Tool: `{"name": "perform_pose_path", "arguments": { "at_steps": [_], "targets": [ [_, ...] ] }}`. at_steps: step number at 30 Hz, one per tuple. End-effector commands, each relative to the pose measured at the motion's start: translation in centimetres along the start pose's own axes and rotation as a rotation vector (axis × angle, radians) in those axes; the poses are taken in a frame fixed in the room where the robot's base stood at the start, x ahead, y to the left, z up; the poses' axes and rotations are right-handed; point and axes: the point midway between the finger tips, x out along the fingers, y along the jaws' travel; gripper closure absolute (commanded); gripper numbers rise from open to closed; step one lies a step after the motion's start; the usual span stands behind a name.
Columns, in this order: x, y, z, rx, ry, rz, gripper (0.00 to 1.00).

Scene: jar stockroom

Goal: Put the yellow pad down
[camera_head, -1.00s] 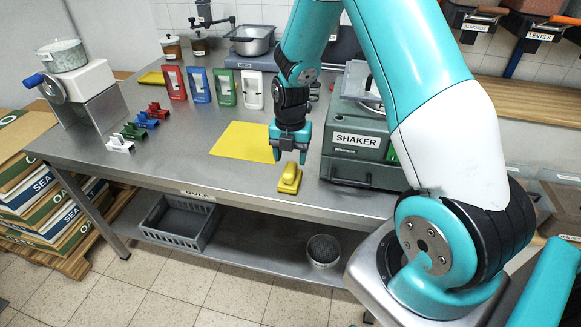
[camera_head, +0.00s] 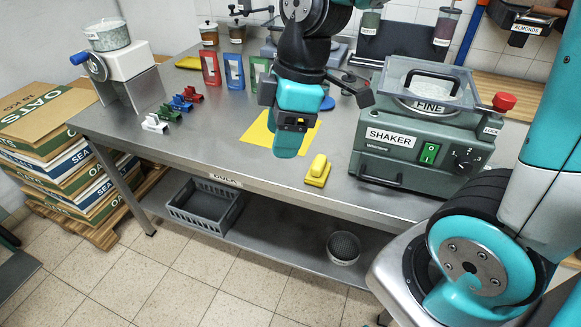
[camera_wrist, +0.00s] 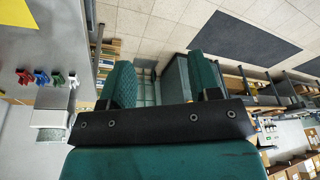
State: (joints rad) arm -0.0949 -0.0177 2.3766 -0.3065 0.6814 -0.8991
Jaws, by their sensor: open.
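A small yellow pad with a raised grip (camera_head: 317,170) rests on the steel table near its front edge, left of the green shaker. A flat yellow sheet (camera_head: 257,135) lies behind it to the left, partly hidden by my gripper. My gripper (camera_head: 287,150) is raised above the table, left of the yellow pad and apart from it. In the wrist view my gripper (camera_wrist: 162,82) has its two teal fingers spread with nothing between them. Neither yellow thing shows between the fingers there.
The shaker (camera_head: 420,125) stands right of the yellow pad. Small white, green, blue and red pieces (camera_head: 172,108) sit at the table's left. Upright coloured holders (camera_head: 232,70) stand behind. A grey crate (camera_head: 205,205) is on the lower shelf. The front left tabletop is bare.

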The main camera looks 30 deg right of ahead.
Motion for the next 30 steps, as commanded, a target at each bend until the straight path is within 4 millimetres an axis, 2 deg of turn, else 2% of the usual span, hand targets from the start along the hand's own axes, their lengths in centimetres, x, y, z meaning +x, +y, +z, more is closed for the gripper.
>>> {"name": "perform_pose_path", "arguments": {
  "at_steps": [1,3,6,10,15,30],
  "targets": [
    [-0.6,-2.3,-0.7,0.087,0.022,-0.009,0.43],
    [-1.2,-5.3,-1.4,0.228,0.042,-0.036,0.43],
    [-1.8,-8.6,-1.8,0.392,0.060,-0.071,0.43],
    [-2.1,-11.3,-1.8,0.530,0.065,-0.105,0.43],
    [-2.2,-12.3,-1.8,0.591,0.063,-0.120,0.43],
    [-2.2,-12.2,-1.8,0.591,0.064,-0.118,0.43]
  ]
}}
